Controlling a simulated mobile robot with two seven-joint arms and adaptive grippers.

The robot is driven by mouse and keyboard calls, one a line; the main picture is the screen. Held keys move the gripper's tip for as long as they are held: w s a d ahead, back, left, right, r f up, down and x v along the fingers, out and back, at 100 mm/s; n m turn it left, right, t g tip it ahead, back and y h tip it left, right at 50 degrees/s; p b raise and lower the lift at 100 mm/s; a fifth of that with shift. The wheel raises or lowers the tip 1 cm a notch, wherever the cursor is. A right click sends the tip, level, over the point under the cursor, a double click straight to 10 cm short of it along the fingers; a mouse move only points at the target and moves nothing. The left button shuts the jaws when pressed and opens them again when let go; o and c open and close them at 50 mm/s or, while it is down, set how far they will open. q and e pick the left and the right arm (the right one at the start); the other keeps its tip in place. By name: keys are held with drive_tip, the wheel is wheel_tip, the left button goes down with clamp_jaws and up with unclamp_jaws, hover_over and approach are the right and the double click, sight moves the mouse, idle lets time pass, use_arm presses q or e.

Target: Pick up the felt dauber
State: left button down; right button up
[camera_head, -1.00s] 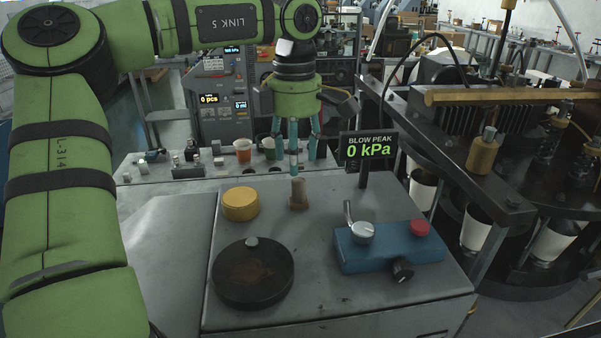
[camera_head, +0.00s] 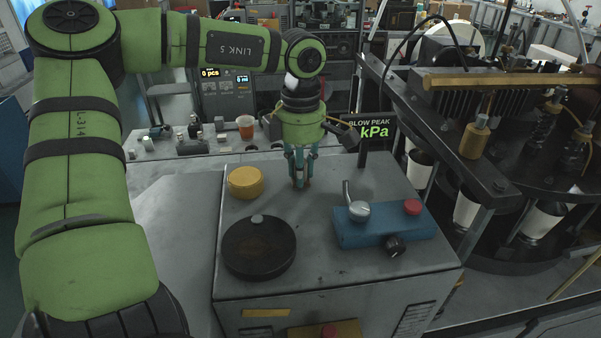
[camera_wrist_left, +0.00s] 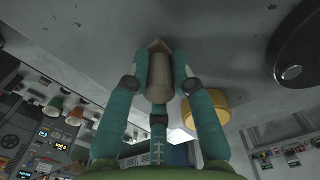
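The felt dauber (camera_wrist_left: 157,78) is a tan, roughly cylindrical piece. In the left wrist view it sits between the teal fingers of my left gripper, which press against its sides. In the head view my left gripper (camera_head: 300,172) is low over the back of the grey machine top (camera_head: 325,208), fingers drawn together around the dauber, which they mostly hide. I cannot tell whether the dauber's lower end still touches the surface. My right gripper is not in view.
A yellow round tin (camera_head: 245,182) and a black round pad (camera_head: 259,248) with a knob lie left of the gripper. A blue control box (camera_head: 382,230) with lever and red button stands to the right. The display (camera_head: 370,131) stands close behind right.

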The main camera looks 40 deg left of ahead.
use_arm(q)
drive_tip(key=c, duration=1.3)
unclamp_jaws()
drive_tip(key=o, duration=0.3)
drive_tip(key=shift+w, duration=0.1)
